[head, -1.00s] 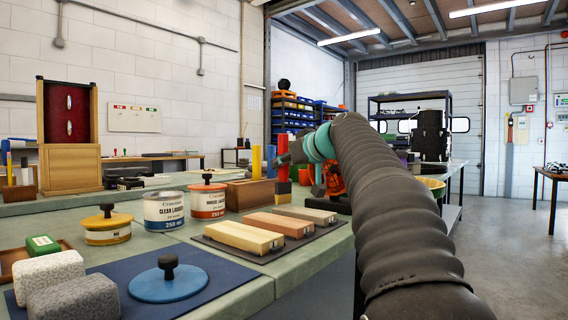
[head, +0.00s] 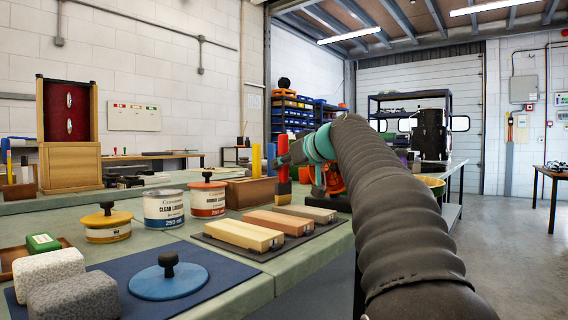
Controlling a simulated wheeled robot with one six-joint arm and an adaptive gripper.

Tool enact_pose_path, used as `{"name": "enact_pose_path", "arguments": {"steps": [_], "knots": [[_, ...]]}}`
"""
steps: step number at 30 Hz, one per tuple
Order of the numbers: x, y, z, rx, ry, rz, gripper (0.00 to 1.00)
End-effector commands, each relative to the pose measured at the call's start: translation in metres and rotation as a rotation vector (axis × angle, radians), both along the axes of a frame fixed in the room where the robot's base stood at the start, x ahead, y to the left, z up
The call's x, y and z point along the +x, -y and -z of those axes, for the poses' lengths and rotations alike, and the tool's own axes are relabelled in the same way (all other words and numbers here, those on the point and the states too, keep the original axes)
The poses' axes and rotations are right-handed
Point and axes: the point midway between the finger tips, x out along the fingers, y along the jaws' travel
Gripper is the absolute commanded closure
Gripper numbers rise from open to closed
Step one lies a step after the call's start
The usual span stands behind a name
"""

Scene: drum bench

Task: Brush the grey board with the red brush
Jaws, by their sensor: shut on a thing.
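The red brush (head: 283,171) is upright in my gripper (head: 287,158), its handle up and its lower end down. My gripper is shut on it, and my arm hides part of the fingers.
A wooden holder (head: 248,192) with yellow and blue upright brushes stands left of my gripper. An orange object (head: 333,181) is close behind my wrist.

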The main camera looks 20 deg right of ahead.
Motion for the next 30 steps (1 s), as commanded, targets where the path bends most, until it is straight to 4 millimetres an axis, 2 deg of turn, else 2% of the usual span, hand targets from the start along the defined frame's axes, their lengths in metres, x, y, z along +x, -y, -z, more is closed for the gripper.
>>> {"name": "enact_pose_path", "arguments": {"steps": [14,30], "knots": [[-0.002,0.001,0.002,0.0,0.0,0.0,0.94],[-0.017,0.01,0.002,0.001,-0.001,0.0,0.94]]}}
